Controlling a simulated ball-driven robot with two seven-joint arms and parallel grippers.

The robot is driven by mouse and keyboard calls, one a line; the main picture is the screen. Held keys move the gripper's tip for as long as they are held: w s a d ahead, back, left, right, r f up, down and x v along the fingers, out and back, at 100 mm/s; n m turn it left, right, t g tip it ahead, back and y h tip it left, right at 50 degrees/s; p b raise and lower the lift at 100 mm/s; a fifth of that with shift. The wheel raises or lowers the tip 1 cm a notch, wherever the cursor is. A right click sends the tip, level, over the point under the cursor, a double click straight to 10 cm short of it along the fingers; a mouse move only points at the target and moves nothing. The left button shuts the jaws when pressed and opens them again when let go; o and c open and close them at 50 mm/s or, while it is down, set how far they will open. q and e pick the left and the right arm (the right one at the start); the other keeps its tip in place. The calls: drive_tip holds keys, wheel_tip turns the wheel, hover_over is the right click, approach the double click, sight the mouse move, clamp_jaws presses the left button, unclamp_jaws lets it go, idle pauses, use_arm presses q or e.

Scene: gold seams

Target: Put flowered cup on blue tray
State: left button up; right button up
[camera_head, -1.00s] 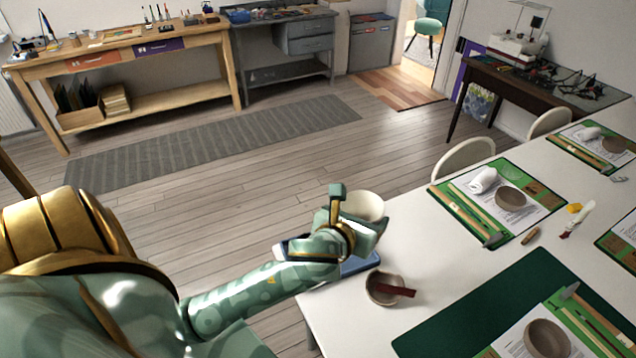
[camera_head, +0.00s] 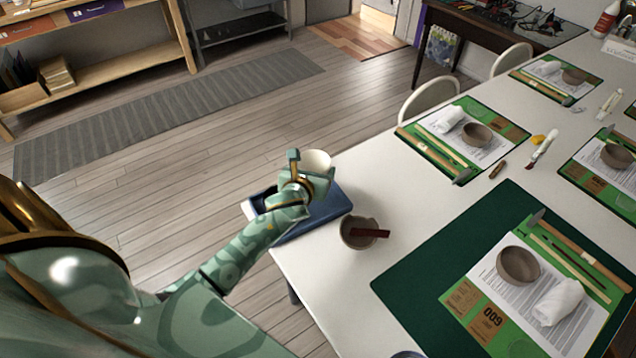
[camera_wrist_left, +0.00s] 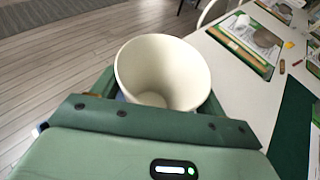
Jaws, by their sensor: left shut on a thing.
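My left gripper (camera_head: 306,182) is shut on a white cup (camera_head: 317,161), which also shows in the left wrist view (camera_wrist_left: 160,70). There I look into its open, empty, pale inside; its outer side is mostly hidden, so I cannot see any flowers on it. The blue tray (camera_head: 333,203) lies at the table's near left corner. In the head view the gripper and cup overlap the tray's far part. I cannot tell whether the cup touches the tray. My right gripper is out of view.
A grey bowl (camera_head: 358,230) with a dark red bar across it stands just right of the tray. A dark green mat (camera_head: 420,275) lies further right on the white table (camera_head: 320,285). Several green work boards with bowls and tools fill the rest.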

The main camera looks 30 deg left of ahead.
use_arm(q)
drive_tip(key=shift+w+a+f+b, duration=0.1)
drive_tip(key=shift+w+f+b, duration=0.3)
drive_tip(key=shift+w+f, duration=0.45)
wheel_tip(320, 180, down, 4)
drive_tip(key=shift+w+b, duration=0.15)
drive_tip(key=shift+b, duration=1.05)
drive_tip(key=shift+r, duration=0.2)
drive_tip(key=shift+f, duration=0.1)
drive_tip(key=o, duration=1.1)
drive_tip(key=shift+f, duration=0.1)
